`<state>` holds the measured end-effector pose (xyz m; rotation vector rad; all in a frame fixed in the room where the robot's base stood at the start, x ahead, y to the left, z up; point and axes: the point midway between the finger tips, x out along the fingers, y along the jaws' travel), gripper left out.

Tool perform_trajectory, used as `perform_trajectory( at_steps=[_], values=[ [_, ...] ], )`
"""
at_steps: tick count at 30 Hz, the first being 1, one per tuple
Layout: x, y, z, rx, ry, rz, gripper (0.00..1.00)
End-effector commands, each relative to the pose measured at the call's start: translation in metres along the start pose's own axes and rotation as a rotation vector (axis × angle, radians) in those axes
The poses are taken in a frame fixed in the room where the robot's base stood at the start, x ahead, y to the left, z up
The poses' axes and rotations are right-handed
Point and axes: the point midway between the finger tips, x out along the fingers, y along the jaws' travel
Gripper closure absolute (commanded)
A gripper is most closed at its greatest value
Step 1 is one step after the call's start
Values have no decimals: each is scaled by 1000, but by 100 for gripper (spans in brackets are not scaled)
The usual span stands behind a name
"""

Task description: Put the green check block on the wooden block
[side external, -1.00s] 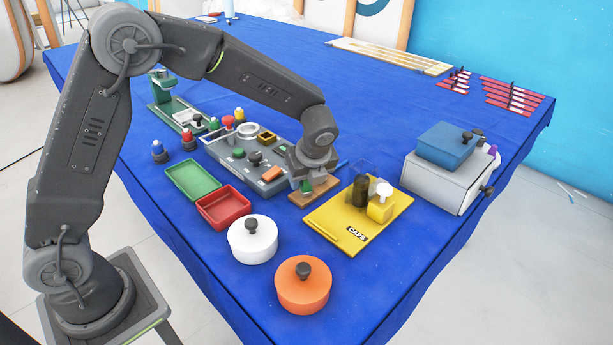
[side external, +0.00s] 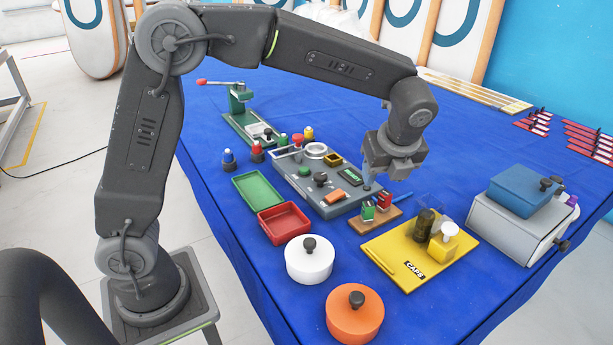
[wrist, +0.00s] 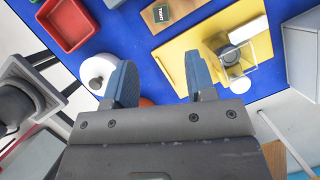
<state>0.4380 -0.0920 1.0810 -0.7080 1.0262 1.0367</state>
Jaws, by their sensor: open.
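The green check block (side external: 368,211) stands on the wooden block (side external: 369,229), at its left part in the side view. My gripper (side external: 388,175) is raised above the wooden block, apart from both. In the wrist view my gripper (wrist: 161,84) has its two blue fingers spread, with nothing between them.
The yellow board (side external: 400,275) with bottles lies to the right. The grey tray (side external: 300,178) of parts is to the left; red tray (side external: 285,223), white pot (side external: 309,262) and orange pot (side external: 354,318) are in front.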

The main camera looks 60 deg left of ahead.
Motion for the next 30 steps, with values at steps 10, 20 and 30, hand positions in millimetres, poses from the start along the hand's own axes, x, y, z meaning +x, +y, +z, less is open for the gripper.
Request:
perform_trajectory(
  at_steps=[10, 20, 30],
  values=[
    [-53, 98, 15, -750, 163, -103, 49],
    [-67, 205, -10, -1668, 443, -127, 49],
    [-58, 234, -27, -1996, 568, -94, 49]
  ],
)
